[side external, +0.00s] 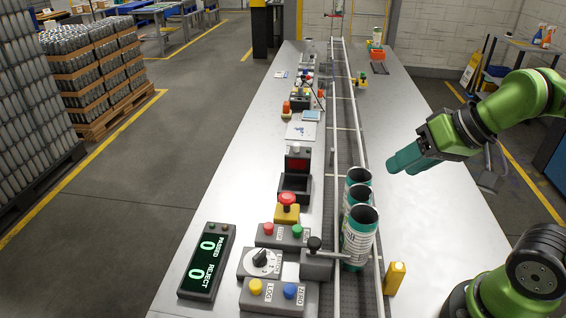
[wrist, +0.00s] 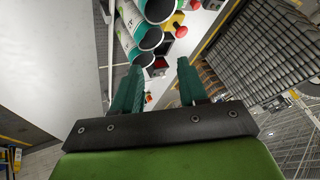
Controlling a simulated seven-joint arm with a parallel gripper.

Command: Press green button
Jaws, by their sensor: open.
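The green button (side external: 297,230) sits on a grey control box, to the right of a red button (side external: 268,228) in the side external view. My gripper (side external: 394,167) is in the air over the right part of the table, beyond the conveyor from the button and clear of it. In the wrist view my gripper (wrist: 160,80) has its two teal fingers spread apart with nothing held between them.
Several open cans (side external: 358,240) stand on the conveyor between my gripper and the control boxes. A red emergency button (side external: 287,198), a dial (side external: 262,259), a black-knobbed lever (side external: 314,244) and yellow and blue buttons surround the green one. A counter display (side external: 207,262) reads zeros.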

